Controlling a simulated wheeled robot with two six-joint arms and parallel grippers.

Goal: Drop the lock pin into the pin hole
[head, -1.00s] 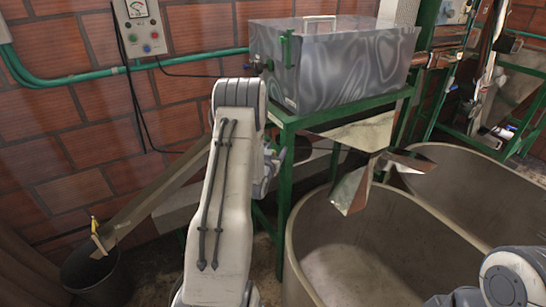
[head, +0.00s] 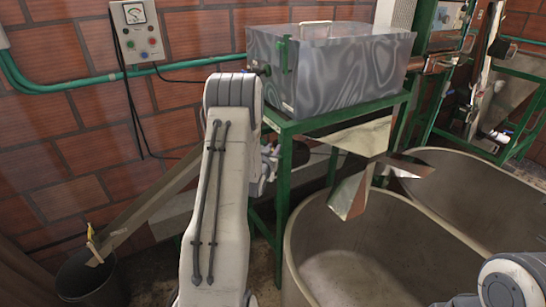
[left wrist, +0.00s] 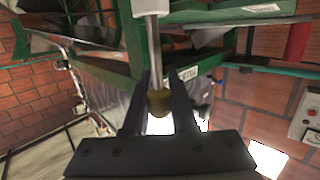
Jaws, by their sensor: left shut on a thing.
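My left gripper (left wrist: 160,82) is shut, with its two dark fingers around a brass-coloured end of a pin (left wrist: 158,102). A pale metal shaft runs from that end to a white part at the top of the left wrist view. I cannot tell whether the shaft touches the green frame (left wrist: 105,72) behind it. In the head view my left arm covers most of its gripper, so fingers and pin are hidden there. I cannot make out the pin hole in either view. Only part of my right arm shows at the lower right of the head view; its gripper is out of sight.
A grey metal hopper (head: 335,68) stands on a green stand (head: 283,185). Large tanks (head: 300,262) fill the right side. A sloping chute (head: 150,208) leads to a dark bucket (head: 98,285) at lower left. A control box (head: 136,33) hangs on the brick wall.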

